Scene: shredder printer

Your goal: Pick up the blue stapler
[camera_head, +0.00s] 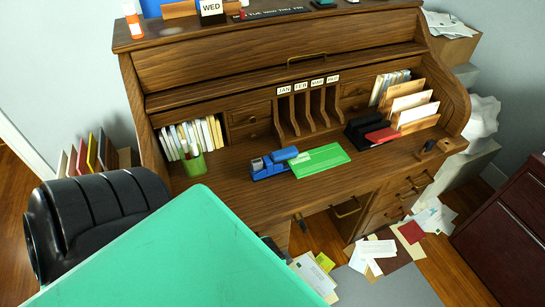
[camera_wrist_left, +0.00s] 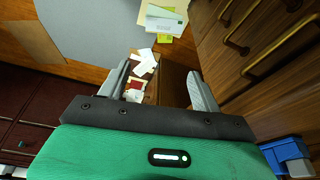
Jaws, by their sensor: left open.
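The blue stapler (camera_head: 273,164) lies on the desktop near the middle of the wooden roll-top desk, beside the left end of a green slip of paper. A blue object (camera_wrist_left: 285,150), which looks like the stapler, shows at the lower right of the left wrist view, partly cut off. My left gripper (camera_wrist_left: 160,78) is open, with nothing between its two grey fingers. It faces the floor in front of the desk drawers, away from the stapler. My green left arm fills the lower left of the head view and hides the gripper there. My right gripper is not in view.
The green slip (camera_head: 318,160) and a black tray (camera_head: 372,131) lie right of the stapler. A green cup (camera_head: 193,165) stands at left. A black chair (camera_head: 95,215) stands before the desk. Papers (camera_head: 373,252) litter the floor.

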